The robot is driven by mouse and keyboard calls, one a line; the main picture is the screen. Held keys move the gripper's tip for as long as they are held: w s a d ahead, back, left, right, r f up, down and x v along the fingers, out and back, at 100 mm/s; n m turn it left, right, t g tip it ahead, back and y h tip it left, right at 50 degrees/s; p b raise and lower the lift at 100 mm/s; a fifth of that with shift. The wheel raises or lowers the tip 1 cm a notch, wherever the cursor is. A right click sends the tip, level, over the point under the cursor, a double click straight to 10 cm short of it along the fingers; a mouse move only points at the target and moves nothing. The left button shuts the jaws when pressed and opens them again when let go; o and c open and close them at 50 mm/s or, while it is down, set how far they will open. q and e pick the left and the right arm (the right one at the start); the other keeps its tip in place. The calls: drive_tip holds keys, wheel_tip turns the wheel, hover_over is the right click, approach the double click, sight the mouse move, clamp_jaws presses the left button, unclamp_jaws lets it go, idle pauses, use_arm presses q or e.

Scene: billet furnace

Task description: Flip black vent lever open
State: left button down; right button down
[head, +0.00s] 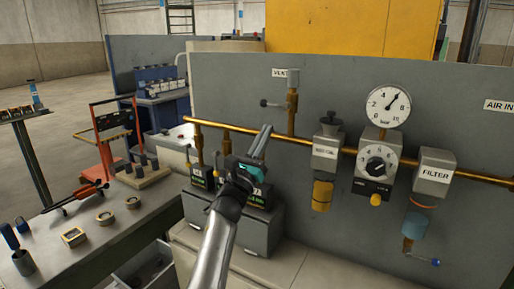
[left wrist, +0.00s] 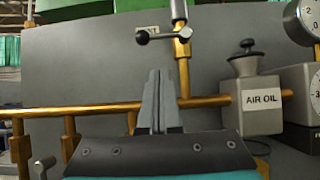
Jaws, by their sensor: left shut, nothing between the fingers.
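The black vent lever (head: 274,104) sticks out level to the left from the vent valve (head: 292,100), under the VENT sign (head: 280,72). In the left wrist view the lever (left wrist: 160,36) ends in a round dark knob, above my fingertips. My left gripper (head: 265,130) points up, fingers together and empty, below the lever. In the left wrist view the shut fingers (left wrist: 156,75) appear in front of the brass pipe, with a gap between their tips and the lever. My right gripper is not in view.
A brass pipe (head: 233,132) runs along the grey panel (head: 232,85). The air oil unit (head: 326,147), a gauge (head: 388,106), a regulator (head: 377,160) and a filter (head: 434,170) stand to the right. A workbench (head: 110,235) with small parts lies at left.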

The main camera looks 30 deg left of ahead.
sight(273, 105)
use_arm(q)
drive_tip(key=r+p, duration=0.1)
drive_tip(key=r, duration=0.1)
drive_tip(key=w+r+p, duration=0.1)
drive_tip(key=r, duration=0.1)
idle(0.5)
drive_tip(key=shift+a+r+m+h+b, duration=0.15)
drive_tip(key=shift+m+h+b, duration=0.3)
drive_tip(key=shift+m+h, duration=0.2)
